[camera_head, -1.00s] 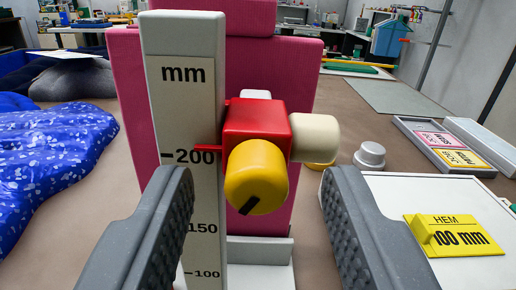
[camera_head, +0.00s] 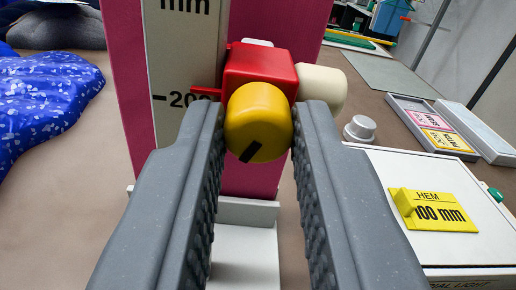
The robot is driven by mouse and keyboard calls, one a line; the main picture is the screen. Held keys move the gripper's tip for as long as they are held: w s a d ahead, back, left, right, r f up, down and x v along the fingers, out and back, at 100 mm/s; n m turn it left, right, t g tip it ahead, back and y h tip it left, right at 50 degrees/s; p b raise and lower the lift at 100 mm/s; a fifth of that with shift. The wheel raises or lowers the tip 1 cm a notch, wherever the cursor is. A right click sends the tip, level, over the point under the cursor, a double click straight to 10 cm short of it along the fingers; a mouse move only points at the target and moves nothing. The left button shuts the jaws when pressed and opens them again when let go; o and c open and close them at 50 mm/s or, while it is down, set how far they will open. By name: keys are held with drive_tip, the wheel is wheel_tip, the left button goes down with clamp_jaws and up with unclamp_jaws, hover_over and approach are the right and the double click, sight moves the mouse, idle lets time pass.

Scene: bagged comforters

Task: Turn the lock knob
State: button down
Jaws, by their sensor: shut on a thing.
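The yellow lock knob (camera_head: 259,120) has a black mark at its lower left. It sits on the front of a red slider block (camera_head: 261,69), which is on a white upright scale (camera_head: 187,62) marked in mm. The red block's pointer is near the 200 mark. A cream knob (camera_head: 322,88) sticks out of the block's right side. My gripper (camera_head: 258,122) is shut on the yellow knob, one finger at its left side and one at its right. The fingers hide the lower scale.
A pink board (camera_head: 130,70) stands behind the scale. A blue speckled bag (camera_head: 45,110) lies at left. At right are a white box (camera_head: 440,175) with a yellow "HEM 100 mm" tag (camera_head: 437,212), a grey-white knob (camera_head: 360,129) and a tray (camera_head: 405,103) with pink and yellow cards.

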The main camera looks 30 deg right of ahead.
drive_tip(key=shift+n+b, duration=1.5)
drive_tip(key=shift+n, duration=1)
drive_tip(key=shift+a, duration=0.1)
drive_tip(key=c, duration=1.3)
unclamp_jaws()
drive_tip(key=v, duration=1.3)
drive_tip(key=shift+s+f, duration=0.1)
drive_tip(key=shift+s, duration=0.25)
